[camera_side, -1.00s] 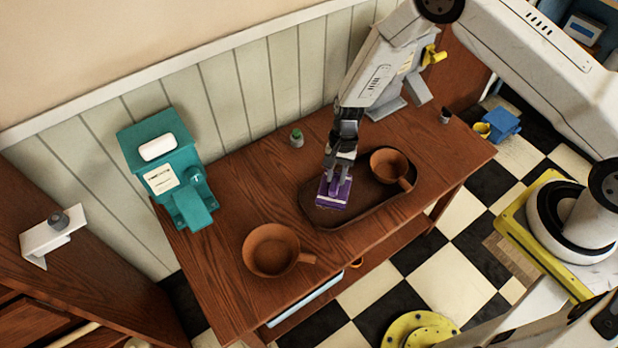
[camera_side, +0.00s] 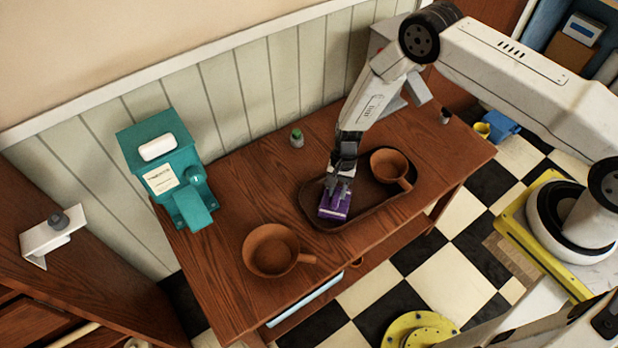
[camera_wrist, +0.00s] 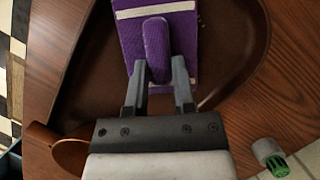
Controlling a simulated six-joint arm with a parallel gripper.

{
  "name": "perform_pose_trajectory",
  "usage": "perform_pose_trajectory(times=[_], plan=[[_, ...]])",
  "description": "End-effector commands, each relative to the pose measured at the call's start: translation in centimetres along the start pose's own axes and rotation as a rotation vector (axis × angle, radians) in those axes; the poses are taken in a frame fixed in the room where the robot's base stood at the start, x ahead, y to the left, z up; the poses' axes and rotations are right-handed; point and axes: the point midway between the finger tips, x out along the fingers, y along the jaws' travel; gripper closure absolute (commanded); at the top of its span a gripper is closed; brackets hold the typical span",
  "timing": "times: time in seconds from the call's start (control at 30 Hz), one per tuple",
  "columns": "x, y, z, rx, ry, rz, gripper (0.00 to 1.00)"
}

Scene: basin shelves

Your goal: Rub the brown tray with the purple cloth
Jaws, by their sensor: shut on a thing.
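The brown tray (camera_side: 366,211) is a dark oval tray on the wooden table, also seen in the wrist view (camera_wrist: 232,62). The purple cloth (camera_side: 335,203) is a block-like pad with pale stripes and a raised purple grip; it also shows in the wrist view (camera_wrist: 183,27). My gripper (camera_side: 337,184) is shut on the raised grip, with a finger on each side in the wrist view (camera_wrist: 158,80). The cloth is at the tray's left end, over its inside. I cannot tell whether its underside touches the tray floor.
A brown pan (camera_side: 390,168) sits in the tray's right end. Another brown pan (camera_side: 271,250) stands on the table at the front left. A teal dispenser (camera_side: 170,170) is at the back left. A small green-topped jar (camera_side: 297,138) stands behind the tray.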

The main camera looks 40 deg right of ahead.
Motion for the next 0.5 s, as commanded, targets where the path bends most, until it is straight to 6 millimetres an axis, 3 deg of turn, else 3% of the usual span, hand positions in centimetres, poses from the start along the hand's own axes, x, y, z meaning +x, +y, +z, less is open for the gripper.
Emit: perform_pose_trajectory(times=[0.27,0.5], plan=[[-0.7,2.0,-1.7,0.003,0.001,0.001,1.00],[0.0,0.3,-0.2,-0.003,0.001,0.003,1.00]])
